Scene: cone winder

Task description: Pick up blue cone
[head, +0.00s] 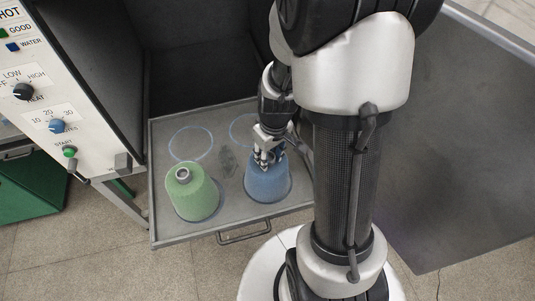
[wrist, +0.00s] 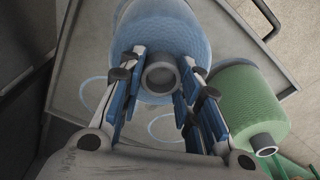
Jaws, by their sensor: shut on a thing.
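The blue cone (head: 266,181) stands upright on the pulled-out grey tray (head: 228,222), in the front right circle. My gripper (head: 264,163) is over its top and shut on the cone's grey tip. In the wrist view, the blue cone (wrist: 165,38) fills the top middle, and my gripper's fingers (wrist: 160,80) lie on both sides of its tip. The cone appears to rest on the tray; any small gap beneath it cannot be seen.
A green cone (head: 190,192) stands on the tray's front left circle, beside the blue one. Two outlined circles behind are empty. A control panel (head: 40,95) is at the left. An open door (head: 455,130) is at the right. The tray's handle (head: 244,234) faces the front.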

